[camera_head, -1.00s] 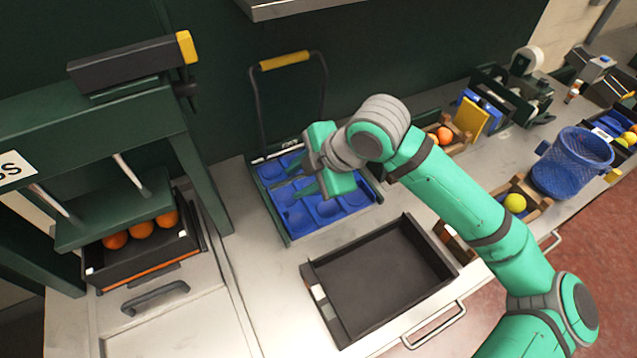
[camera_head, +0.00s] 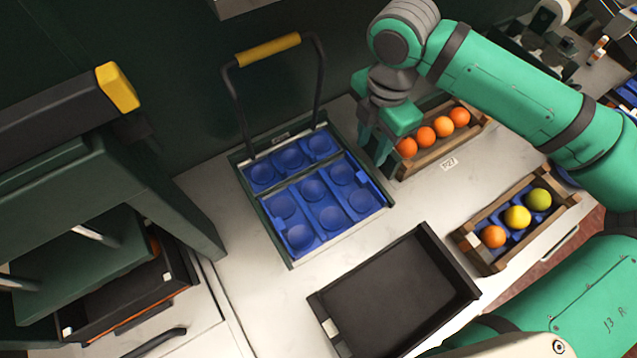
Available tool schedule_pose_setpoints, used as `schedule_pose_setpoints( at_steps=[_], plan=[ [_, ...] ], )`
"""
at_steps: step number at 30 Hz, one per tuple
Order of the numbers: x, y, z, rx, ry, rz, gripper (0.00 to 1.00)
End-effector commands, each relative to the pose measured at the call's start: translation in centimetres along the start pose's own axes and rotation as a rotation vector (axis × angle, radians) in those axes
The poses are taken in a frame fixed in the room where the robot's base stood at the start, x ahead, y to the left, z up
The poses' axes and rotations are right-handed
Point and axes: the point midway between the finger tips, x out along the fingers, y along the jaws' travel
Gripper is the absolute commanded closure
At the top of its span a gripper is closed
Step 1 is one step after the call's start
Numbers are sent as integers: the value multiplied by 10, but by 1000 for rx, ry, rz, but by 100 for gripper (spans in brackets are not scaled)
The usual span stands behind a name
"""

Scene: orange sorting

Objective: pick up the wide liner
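The wide liner (camera_head: 322,191) is a blue sheet with two rows of round cups. It lies in the front part of the green-framed tray (camera_head: 292,262), and its cups are empty. A narrower blue liner (camera_head: 276,162) with one row of cups lies behind it, across a thin divider. My gripper (camera_head: 374,152) points down just beyond the tray's right edge, beside the back right corner of the wide liner. Its fingers look apart, with nothing seen between them. The fingertips look close to the tray's edge; their exact height is hard to tell.
A black handle with a yellow grip (camera_head: 268,50) rises behind the tray. An empty black bin (camera_head: 398,295) stands in front. Wooden crates of fruit stand right, one at the back (camera_head: 440,158), one nearer (camera_head: 487,262). A green press (camera_head: 185,185) stands left.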

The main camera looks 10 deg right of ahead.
Motion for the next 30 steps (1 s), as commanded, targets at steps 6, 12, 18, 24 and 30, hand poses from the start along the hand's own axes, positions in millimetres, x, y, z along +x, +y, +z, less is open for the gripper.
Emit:
schedule_pose_setpoints(
  at_steps=[6, 12, 18, 24, 30],
  plan=[
    [28, -2, 0, 3, 2, -3, 66],
    [51, -3, 1, 5, 1, -2, 66],
    [63, -3, -2, 2, 0, -2, 66],
    [91, -6, -7, 2, 1, -3, 66],
    [106, -6, -7, 1, 0, -1, 66]
  ],
)
